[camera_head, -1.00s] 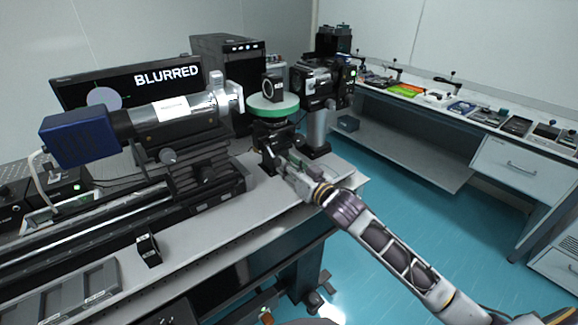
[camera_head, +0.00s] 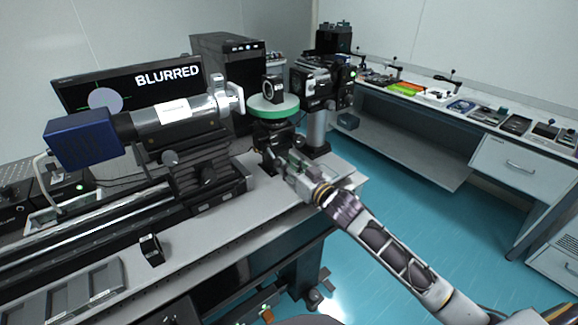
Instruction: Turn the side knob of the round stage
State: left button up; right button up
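The round stage (camera_head: 273,107) has a green rim and carries a small dark ring-shaped mount (camera_head: 272,89). It stands on a dark base near the right end of the optical table. My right gripper (camera_head: 283,160) reaches in from the lower right, its fingers at the front right of the stage's base, below the green rim. The side knob is too small and too hidden by the fingers to make out. I cannot tell whether the fingers touch it or how far apart they are. My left gripper is not in view.
A blue-and-silver camera tube (camera_head: 150,122) on a rail assembly stands left of the stage. A monitor (camera_head: 130,88) behind reads "BLURRED". A black device on a post (camera_head: 318,85) stands right of the stage. The table front (camera_head: 220,225) is mostly clear, with a small black block (camera_head: 150,249).

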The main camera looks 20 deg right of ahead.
jog(key=o, duration=0.4)
jog(key=shift+s+d, duration=0.1)
jog(key=shift+s, duration=0.2)
jog(key=shift+v, duration=1.05)
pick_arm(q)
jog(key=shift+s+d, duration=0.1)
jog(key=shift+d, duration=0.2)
pick_arm(e)
jog(key=shift+v, duration=4.6)
